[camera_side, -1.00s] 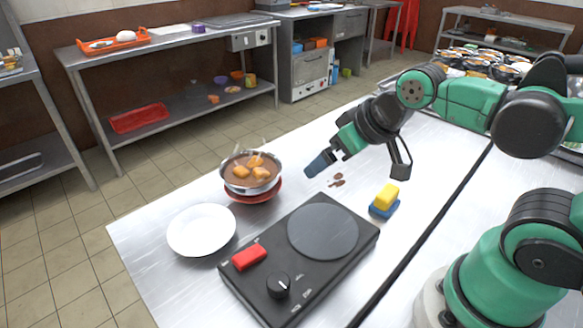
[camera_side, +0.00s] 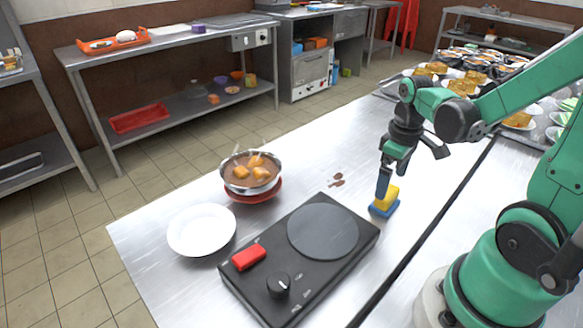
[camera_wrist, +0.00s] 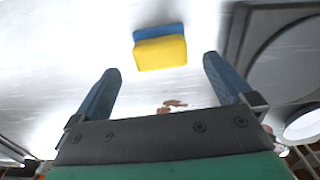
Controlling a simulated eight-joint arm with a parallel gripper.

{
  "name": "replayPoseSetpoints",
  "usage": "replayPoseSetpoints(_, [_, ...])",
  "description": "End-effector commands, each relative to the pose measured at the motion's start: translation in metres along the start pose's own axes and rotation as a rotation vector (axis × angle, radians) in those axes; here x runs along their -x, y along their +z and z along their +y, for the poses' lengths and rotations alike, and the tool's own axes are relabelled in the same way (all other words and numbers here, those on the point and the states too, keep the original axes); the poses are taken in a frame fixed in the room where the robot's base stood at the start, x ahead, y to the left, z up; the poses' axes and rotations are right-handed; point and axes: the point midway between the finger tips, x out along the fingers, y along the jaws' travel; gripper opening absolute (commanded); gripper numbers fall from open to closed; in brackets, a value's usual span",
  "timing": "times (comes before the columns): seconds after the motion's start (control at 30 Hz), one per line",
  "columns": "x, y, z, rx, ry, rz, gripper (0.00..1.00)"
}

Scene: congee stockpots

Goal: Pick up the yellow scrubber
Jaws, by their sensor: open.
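My gripper (camera_side: 383,190) is over the scrubber in the side view, fingers pointing down. In the wrist view my gripper (camera_wrist: 162,66) has its two blue fingers wide apart with nothing between them. In the side view a finger partly hides the scrubber.
The black hotplate (camera_side: 262,282) with a red block (camera_side: 249,257) stands left of the scrubber. A pot of stew (camera_side: 236,183) on a red base and a white plate (camera_side: 201,231) are farther left. Brown crumbs (camera_side: 337,180) lie nearby. A black strip (camera_side: 428,240) runs along the right.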

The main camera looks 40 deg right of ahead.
Motion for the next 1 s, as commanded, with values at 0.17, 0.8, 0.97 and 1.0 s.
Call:
replayPoseSetpoints(0.17, [-0.020,0.000,0.000,0.000,0.001,0.001,1.00])
replayPoseSetpoints(0.8, [-0.043,0.000,-0.001,0.000,0.001,0.002,1.00])
replayPoseSetpoints(0.97, [-0.043,0.000,-0.001,-0.001,0.002,0.002,0.60])
replayPoseSetpoints(1.0, [-0.043,0.000,-0.001,-0.001,0.002,0.002,0.49])
